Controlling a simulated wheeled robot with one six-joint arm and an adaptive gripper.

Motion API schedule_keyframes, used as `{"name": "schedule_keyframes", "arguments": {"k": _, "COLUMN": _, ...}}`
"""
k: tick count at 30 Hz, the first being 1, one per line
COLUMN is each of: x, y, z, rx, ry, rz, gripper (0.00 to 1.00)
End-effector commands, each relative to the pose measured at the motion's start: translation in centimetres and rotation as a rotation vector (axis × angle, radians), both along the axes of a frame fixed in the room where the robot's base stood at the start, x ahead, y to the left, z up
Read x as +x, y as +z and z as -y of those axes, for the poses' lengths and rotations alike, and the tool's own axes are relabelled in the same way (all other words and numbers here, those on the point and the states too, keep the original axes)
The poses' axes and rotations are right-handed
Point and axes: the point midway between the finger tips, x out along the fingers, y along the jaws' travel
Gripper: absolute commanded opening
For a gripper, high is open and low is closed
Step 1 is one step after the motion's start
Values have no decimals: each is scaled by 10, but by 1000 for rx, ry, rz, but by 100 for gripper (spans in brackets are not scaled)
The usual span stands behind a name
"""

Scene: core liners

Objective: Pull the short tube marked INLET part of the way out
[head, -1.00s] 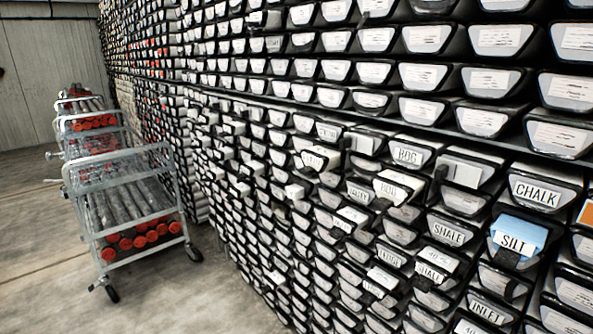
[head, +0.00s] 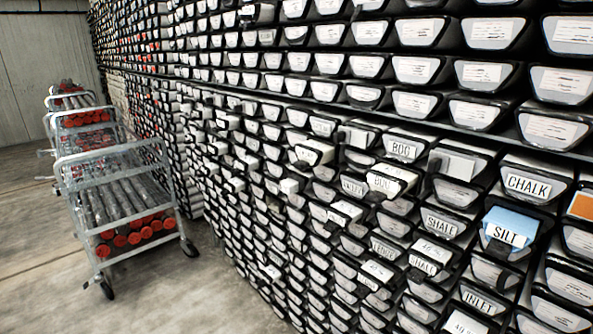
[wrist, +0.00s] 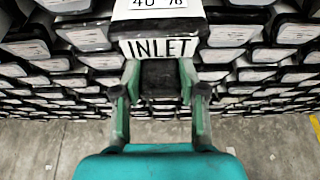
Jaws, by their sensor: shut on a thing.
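In the wrist view a short tube marked INLET (wrist: 162,48) has a white end label with black letters and a white 40 % tag on top. A dark block (wrist: 162,82) sits just below its label. My gripper (wrist: 160,84), teal with green and dark fingers, is shut on this block, one finger on each side. My gripper does not show in the head view. There, one INLET label (head: 478,301) is at the lower right and another INLET label (head: 353,187) is near the middle. I cannot tell whether either is the held tube.
A wall of dark tube ends with white labels fills the right side, including CHALK (head: 527,186) and a blue-topped SILT (head: 507,236). Several ends stick out. Metal carts (head: 120,205) with red-capped tubes stand at the left. The concrete floor (head: 215,275) between is clear.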

Motion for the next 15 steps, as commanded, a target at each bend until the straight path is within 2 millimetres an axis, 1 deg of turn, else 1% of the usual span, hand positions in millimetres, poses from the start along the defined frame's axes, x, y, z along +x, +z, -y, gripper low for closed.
{"name": "schedule_keyframes", "arguments": {"k": 1, "x": -1, "y": 2, "z": -3, "rx": -3, "ry": 2, "rz": 3, "gripper": 0}}
{"name": "schedule_keyframes", "arguments": {"k": 15, "x": -20, "y": 1, "z": -27, "rx": -1, "ry": 2, "rz": 2, "gripper": 0}}
